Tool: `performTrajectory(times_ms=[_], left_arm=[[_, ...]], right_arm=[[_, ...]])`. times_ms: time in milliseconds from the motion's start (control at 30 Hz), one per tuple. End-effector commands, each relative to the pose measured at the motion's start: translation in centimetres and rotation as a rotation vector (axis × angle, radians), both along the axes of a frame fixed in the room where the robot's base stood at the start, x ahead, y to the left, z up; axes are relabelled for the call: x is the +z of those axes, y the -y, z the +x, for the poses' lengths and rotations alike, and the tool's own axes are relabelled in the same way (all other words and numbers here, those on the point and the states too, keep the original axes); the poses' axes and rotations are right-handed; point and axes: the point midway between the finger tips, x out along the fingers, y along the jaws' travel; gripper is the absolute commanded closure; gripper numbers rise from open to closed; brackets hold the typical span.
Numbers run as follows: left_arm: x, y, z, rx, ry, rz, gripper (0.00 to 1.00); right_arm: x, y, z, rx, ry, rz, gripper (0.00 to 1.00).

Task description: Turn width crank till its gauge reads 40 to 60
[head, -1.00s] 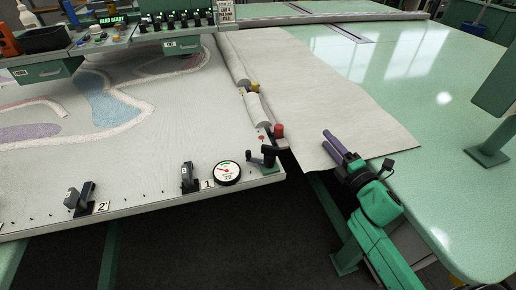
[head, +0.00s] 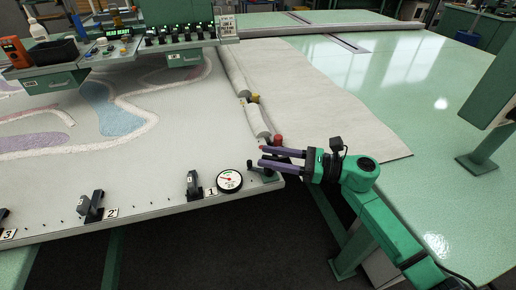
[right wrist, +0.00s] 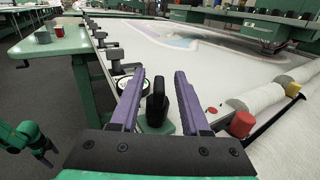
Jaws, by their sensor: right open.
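The width crank (head: 262,174) is a dark crank at the front right corner of the white frame bed. In the right wrist view its black upright handle (right wrist: 157,98) stands between the two purple fingers, with gaps on both sides. My right gripper (head: 261,156) is open and empty, its fingers reaching left over the crank and partly hiding it. The round white gauge (head: 229,181) with a red needle sits just left of the crank; its numbers are too small to read. In the right wrist view the gauge (right wrist: 122,83) is partly behind a finger. A green arm part, apparently mine, shows at lower left there.
A red knob (head: 278,139) stands close behind my right fingers, with rolled cloth (head: 257,122) beyond. Dark clamps, such as clamp 1 (head: 193,184), line the front edge. A control console (head: 185,42) stands at the back. The green table (head: 410,95) lies right.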

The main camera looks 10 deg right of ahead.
Motion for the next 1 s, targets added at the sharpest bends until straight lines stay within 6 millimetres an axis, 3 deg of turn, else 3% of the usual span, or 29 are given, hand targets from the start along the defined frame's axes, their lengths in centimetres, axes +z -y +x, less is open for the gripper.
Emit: performTrajectory(times_ms=[200,467,600,1000], left_arm=[[1.0,0.0,0.0,0.000,-0.001,-0.001,0.18],[0.9,0.0,-0.2,0.000,-0.003,0.000,0.18],[0.9,0.0,-0.2,0.000,-0.004,0.000,0.18],[0.9,0.0,-0.3,-0.001,-0.006,0.000,0.18]], right_arm=[[0.2,-2.9,1.5,-0.001,0.001,0.002,0.54],[0.0,-3.2,1.6,-0.001,-0.001,0.000,0.54],[0.0,-3.2,1.6,-0.001,-0.001,0.000,1.00],[0.0,-3.1,1.6,-0.030,-0.001,0.000,1.00]])
